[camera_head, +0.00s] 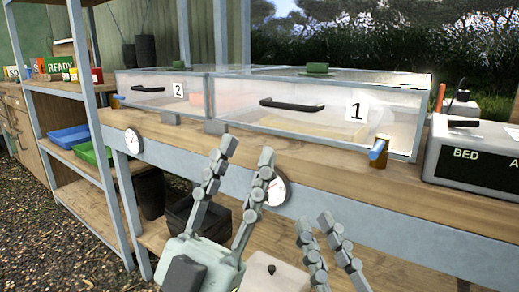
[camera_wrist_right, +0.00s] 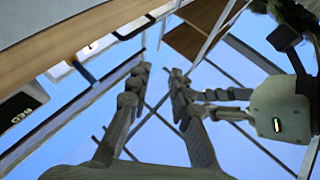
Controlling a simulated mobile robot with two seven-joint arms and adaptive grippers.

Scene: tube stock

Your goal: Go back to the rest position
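My left gripper (camera_head: 243,168) is in front of the wooden bench in the head view, fingers pointing up and spread apart with nothing between them. It also shows in the right wrist view (camera_wrist_right: 190,102). My right gripper (camera_head: 316,222) is at the lower middle of the head view, to the right of the left one. Its fingers are apart and empty, and its fingertips also show in the right wrist view (camera_wrist_right: 158,78). Both grippers are clear of the bench top.
The bench (camera_head: 425,193) carries two clear boxes, labelled 2 (camera_head: 165,90) and 1 (camera_head: 318,115). A grey BED unit (camera_head: 470,155) is at right. Shelves (camera_head: 75,88) with blue and green trays stand left.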

